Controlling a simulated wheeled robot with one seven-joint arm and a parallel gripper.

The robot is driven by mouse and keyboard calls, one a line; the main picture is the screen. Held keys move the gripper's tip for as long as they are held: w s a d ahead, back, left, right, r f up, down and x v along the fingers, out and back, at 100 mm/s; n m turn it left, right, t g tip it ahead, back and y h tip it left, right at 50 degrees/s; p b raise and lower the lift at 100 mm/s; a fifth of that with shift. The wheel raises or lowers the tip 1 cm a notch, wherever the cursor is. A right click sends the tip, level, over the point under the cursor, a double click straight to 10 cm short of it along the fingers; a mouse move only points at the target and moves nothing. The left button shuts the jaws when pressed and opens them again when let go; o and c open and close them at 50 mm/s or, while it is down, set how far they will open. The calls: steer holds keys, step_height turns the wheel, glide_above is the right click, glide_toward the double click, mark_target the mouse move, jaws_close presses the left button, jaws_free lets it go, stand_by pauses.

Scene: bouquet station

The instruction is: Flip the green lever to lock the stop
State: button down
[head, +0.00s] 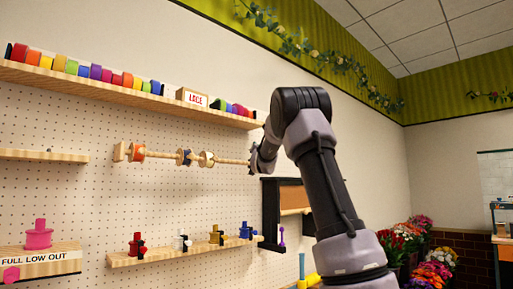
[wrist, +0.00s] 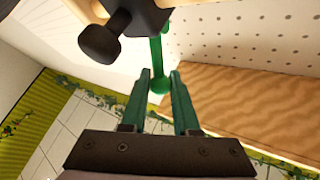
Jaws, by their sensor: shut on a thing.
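The green lever (wrist: 156,52) hangs from a black block (wrist: 143,16) in the wrist view, with a round ball at its end. My gripper (wrist: 160,82) has one finger on each side of the ball and is shut on it. In the head view my gripper (head: 254,164) is at the right end of a wooden rod (head: 231,161) on the pegboard. The lever and the stop are hidden there behind my gripper and arm.
A black knob (wrist: 99,43) sticks out beside the block, close to my gripper. A long shelf (head: 130,91) with coloured spools runs above the rod. A lower shelf (head: 185,252) holds several small coloured pieces. A black-framed box (head: 287,212) is below my wrist.

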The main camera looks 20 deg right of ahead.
steer(key=shift+s+d+f+m, duration=0.1)
steer(key=shift+s+f+m, duration=0.1)
steer(key=shift+m, duration=0.2)
steer(key=shift+t+h, duration=0.3)
steer(key=c, duration=0.7)
jaws_free()
steer(key=v, duration=1)
steer(key=shift+s+f, duration=0.15)
steer(key=shift+s, duration=0.15)
